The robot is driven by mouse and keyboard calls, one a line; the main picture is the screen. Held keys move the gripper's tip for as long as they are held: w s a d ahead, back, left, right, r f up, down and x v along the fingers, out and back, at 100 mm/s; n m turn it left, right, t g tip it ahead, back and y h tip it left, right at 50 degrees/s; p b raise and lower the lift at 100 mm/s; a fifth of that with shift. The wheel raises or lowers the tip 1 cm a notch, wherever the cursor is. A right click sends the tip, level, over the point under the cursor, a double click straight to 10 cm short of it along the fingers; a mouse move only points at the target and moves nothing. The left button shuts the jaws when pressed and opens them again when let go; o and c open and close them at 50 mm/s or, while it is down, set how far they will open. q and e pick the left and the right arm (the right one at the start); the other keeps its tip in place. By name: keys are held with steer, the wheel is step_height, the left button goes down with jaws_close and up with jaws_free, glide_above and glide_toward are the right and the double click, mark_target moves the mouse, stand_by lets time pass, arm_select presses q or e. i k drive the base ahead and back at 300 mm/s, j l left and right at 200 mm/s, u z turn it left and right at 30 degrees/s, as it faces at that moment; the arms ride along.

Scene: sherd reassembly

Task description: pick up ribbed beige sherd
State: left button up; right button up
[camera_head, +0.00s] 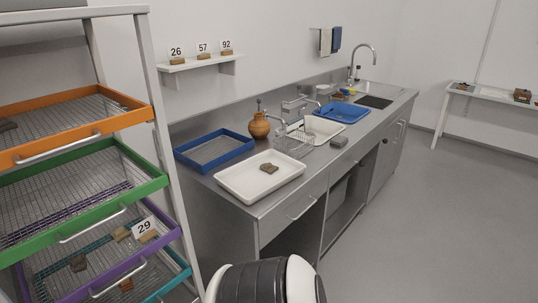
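No sherd shows clear ribs at this size. A small beige sherd (121,233) lies in the purple-framed mesh drawer (165,238) at the left, beside a card reading 29 (144,227). A brownish sherd (269,168) lies in the white tray (232,187) on the steel counter. A dark grey-brown sherd (78,263) and a small tan piece (126,284) show low in the rack. Neither of my grippers is in view; only a white and black part of my own body shows at the bottom.
The drawer rack (165,150) stands at the left, with orange and green drawers above. The steel counter (300,190) also holds a blue mesh tray (240,149), a clay jug (259,126), a wire rack and a blue basin (342,112). The floor (440,220) at the right is clear.

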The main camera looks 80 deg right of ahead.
mark_target(267, 167)
steer(key=k+z, duration=0.1)
steer(key=z, duration=1.8)
